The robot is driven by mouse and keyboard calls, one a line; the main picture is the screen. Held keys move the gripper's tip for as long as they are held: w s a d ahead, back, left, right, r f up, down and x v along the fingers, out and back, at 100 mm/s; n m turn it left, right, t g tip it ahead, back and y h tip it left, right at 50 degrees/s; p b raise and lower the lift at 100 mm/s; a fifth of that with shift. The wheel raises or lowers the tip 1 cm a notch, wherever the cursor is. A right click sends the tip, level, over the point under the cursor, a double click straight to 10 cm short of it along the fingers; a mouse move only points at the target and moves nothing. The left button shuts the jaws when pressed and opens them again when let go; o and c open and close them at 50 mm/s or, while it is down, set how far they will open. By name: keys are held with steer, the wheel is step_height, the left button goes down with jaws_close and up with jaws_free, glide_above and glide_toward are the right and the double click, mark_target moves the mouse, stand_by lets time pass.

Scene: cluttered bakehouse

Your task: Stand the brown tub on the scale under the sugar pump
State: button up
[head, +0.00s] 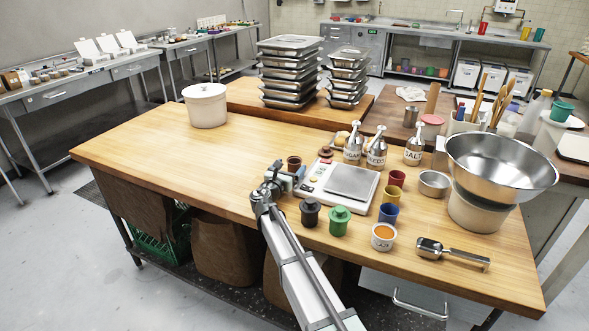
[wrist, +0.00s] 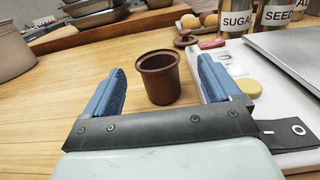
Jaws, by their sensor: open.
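The brown tub (head: 293,161) stands upright and open-topped on the wooden table, left of the scale. In the wrist view the tub (wrist: 160,80) shows between my two blue fingers, seemingly just beyond their tips. My gripper (head: 288,176) is open, empty and low over the table, on the near side of the tub. The scale (head: 342,186) has a white body and a bare steel plate; its edge shows at the right of the wrist view (wrist: 297,50). The sugar pump (head: 353,147), a steel bottle labelled SUGAR, stands behind the scale, beside the SEED and SALT pumps.
A brown lid (head: 326,152) lies behind the tub. Dark (head: 310,213) and green (head: 340,221) lidded tubs stand before the scale; red, yellow and blue cups (head: 388,212) stand right of it. A white bucket (head: 205,106) is far left. The table's left half is mostly clear.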

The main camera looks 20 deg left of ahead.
mark_target(295, 160)
steer(key=w, duration=0.5)
steer(key=shift+a, duration=0.2)
steer(key=shift+r, duration=0.1)
steer(key=shift+c, duration=0.5)
steer(key=c, duration=1.1)
